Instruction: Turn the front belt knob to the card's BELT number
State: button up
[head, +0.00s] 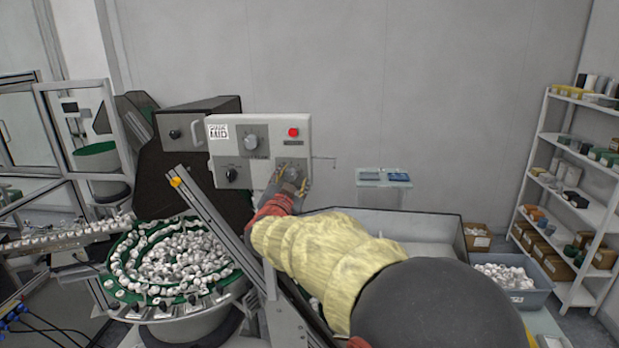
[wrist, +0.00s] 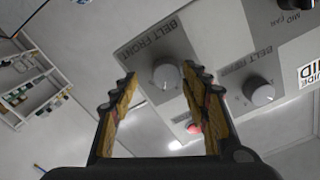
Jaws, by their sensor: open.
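The grey control box (head: 260,118) hangs at the middle of the head view. In the head view my gripper (head: 290,183) covers most of the box's lower right corner. The card (head: 218,131) on the box shows MID; no BELT number is legible. The knob's setting is too small to read.
The BELT REAR knob (wrist: 260,92) is close beside my right finger in the wrist view. The box also has an upper knob (head: 251,142), a dark lower-left knob (head: 231,174) and a red button (head: 293,132). A bowl of white caps (head: 175,262) stands below left.

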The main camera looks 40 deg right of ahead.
jog(key=shift+a, duration=0.2)
jog(key=shift+s+a, duration=0.2)
jog(key=shift+a, duration=0.05)
jog(key=v, duration=1.1)
jog(key=shift+s, duration=0.4)
jog(key=shift+d, duration=0.1)
